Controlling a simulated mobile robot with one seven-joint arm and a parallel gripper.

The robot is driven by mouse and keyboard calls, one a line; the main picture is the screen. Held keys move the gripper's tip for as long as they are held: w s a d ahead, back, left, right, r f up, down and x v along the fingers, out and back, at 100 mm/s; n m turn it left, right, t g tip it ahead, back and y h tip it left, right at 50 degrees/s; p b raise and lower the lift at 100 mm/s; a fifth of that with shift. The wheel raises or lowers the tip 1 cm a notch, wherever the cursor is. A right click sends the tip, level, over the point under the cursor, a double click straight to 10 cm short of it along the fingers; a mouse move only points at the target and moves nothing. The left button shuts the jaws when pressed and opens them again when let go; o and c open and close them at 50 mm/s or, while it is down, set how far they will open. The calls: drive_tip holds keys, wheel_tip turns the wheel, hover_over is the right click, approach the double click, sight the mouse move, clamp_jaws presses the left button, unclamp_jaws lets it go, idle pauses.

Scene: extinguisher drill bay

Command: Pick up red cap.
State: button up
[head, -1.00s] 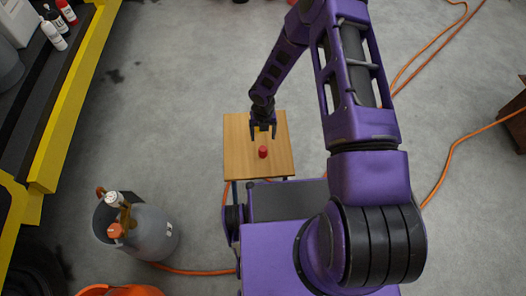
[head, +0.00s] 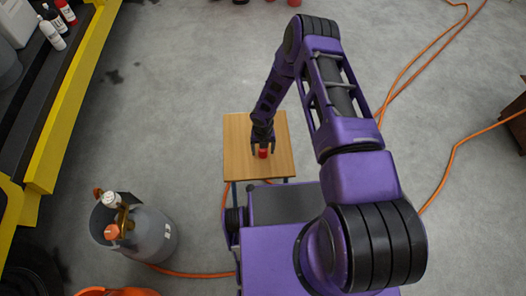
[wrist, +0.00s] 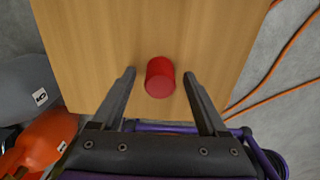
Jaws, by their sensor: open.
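The red cap (head: 263,153) stands on a small wooden table (head: 243,165). In the wrist view the red cap (wrist: 160,77) is a short red cylinder, just beyond and between the fingertips. My gripper (head: 263,149) is over the table at the cap. In the wrist view my gripper (wrist: 159,74) has its two dark fingers spread wide, with a gap on either side of the cap. The fingers do not visibly touch it. The gripper partly hides the cap in the head view.
A grey gas cylinder (head: 150,238) stands left of the table, with an orange object (head: 118,292) below it. Orange hoses (head: 455,160) lie on the floor at right. A yellow-edged bench (head: 60,120) is at far left. The tabletop around the cap is clear.

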clamp_jaws()
drive_tip(key=shift+r, duration=0.1)
idle(0.3)
wheel_tip(320, 180, up, 10)
drive_tip(key=shift+f+p, duration=0.1)
drive_tip(key=shift+p, duration=0.7)
